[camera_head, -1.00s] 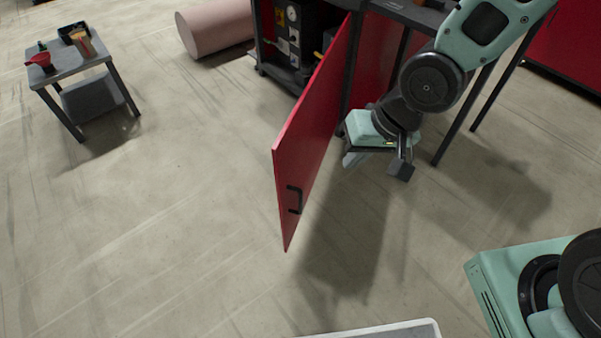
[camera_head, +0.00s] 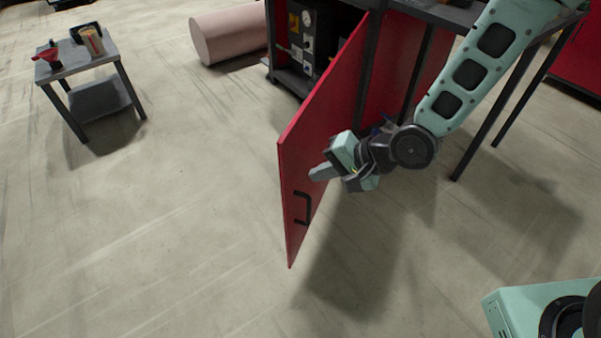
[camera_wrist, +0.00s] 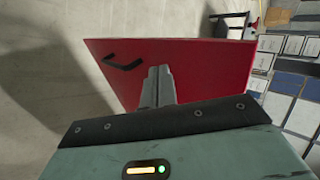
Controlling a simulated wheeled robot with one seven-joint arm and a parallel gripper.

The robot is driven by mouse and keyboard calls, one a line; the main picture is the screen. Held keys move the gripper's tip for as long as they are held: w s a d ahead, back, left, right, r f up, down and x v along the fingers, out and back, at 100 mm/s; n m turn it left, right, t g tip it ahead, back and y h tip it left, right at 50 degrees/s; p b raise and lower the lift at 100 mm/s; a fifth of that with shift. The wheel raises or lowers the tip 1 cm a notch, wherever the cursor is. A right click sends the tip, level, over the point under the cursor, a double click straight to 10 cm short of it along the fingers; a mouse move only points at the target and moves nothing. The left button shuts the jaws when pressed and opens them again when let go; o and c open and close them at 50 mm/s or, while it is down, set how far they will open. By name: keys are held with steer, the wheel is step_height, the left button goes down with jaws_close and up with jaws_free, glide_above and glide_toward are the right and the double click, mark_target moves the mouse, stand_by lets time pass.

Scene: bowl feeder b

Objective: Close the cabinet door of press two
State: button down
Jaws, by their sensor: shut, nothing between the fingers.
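The red cabinet door (camera_head: 325,110) stands wide open, swung out from the dark cabinet (camera_head: 291,80) at the top of the head view. Its black bar handle (camera_head: 302,208) is low on the face toward the right, near the free edge. My gripper (camera_head: 318,173) is shut and empty, its fingers at the door's handle-side face, above the handle. In the wrist view the shut fingers (camera_wrist: 158,85) lie in front of the red door (camera_wrist: 205,65), right of the handle (camera_wrist: 124,63). I cannot tell whether the fingertips touch the door.
A small grey table (camera_head: 78,66) with a red funnel (camera_head: 46,56) and a tan container (camera_head: 92,40) stands at the upper left. A pink cylinder (camera_head: 228,32) lies on the floor beside the cabinet. Dark table legs (camera_head: 480,125) stand right of my arm. The floor left of the door is clear.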

mark_target(287, 173)
steer(key=shift+w+a+f+b, duration=0.1)
steer(key=shift+w+a, duration=0.2)
steer(key=shift+a, duration=0.45)
steer(key=shift+w+a+f+b, duration=0.15)
steer(key=shift+w+a, duration=0.2)
steer(key=shift+a, duration=0.35)
steer(key=shift+w+a+f+b, duration=0.1)
steer(key=shift+w+a, duration=0.2)
steer(key=shift+a, duration=0.45)
steer(key=shift+a, duration=0.1)
